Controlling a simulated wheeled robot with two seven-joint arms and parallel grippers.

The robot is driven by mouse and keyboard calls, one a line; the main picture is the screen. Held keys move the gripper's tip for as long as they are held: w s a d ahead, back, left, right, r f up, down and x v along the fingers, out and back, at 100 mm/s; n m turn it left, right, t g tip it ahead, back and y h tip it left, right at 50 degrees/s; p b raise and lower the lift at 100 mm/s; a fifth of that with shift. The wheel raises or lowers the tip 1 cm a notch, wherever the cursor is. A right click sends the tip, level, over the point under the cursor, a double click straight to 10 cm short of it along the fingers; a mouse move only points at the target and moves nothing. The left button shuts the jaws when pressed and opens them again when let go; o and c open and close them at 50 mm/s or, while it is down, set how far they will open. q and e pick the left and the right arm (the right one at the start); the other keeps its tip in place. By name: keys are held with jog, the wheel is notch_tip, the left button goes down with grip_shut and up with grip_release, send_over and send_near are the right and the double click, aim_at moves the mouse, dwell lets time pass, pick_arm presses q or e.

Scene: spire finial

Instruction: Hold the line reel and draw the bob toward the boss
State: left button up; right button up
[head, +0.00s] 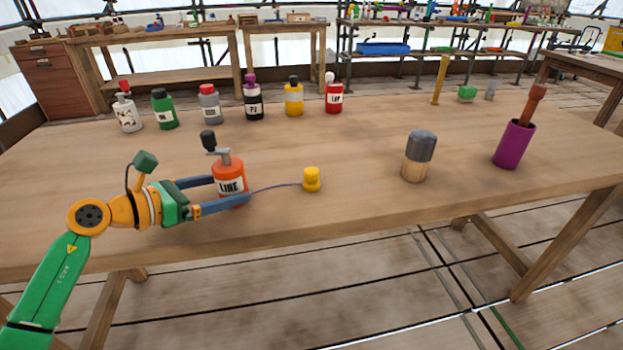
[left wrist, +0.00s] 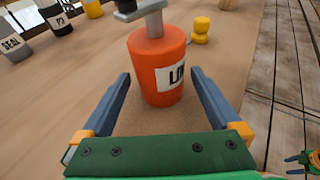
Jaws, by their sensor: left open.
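The line reel (head: 229,179) is an orange-red canister labelled LINE, with a grey neck and black knob, upright on the table. It also shows in the left wrist view (left wrist: 157,75). A thin purple line runs from it to the small yellow bob (head: 312,180), which stands to its right; the bob also shows in the left wrist view (left wrist: 200,30). My left gripper (head: 230,190) is open, with its blue fingers on either side of the reel. A wooden post with a grey top (head: 419,157) stands farther right; I cannot tell if it is the boss. My right gripper (left wrist: 298,163) shows small at the left wrist view's edge.
Several labelled bottles, including a black one (head: 254,103) and a green one (head: 163,110), stand along the table's back. A purple cup (head: 513,145) holding a brown-handled tool stands at the right. The tabletop between bob and post is clear.

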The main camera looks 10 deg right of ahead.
pick_arm(q)
jog(key=shift+w+d+f, duration=0.15)
jog(key=shift+w+d, duration=0.1)
jog(key=shift+d, duration=0.2)
jog(key=shift+c, duration=0.3)
jog(key=c, duration=0.9)
jog(key=shift+o, duration=0.2)
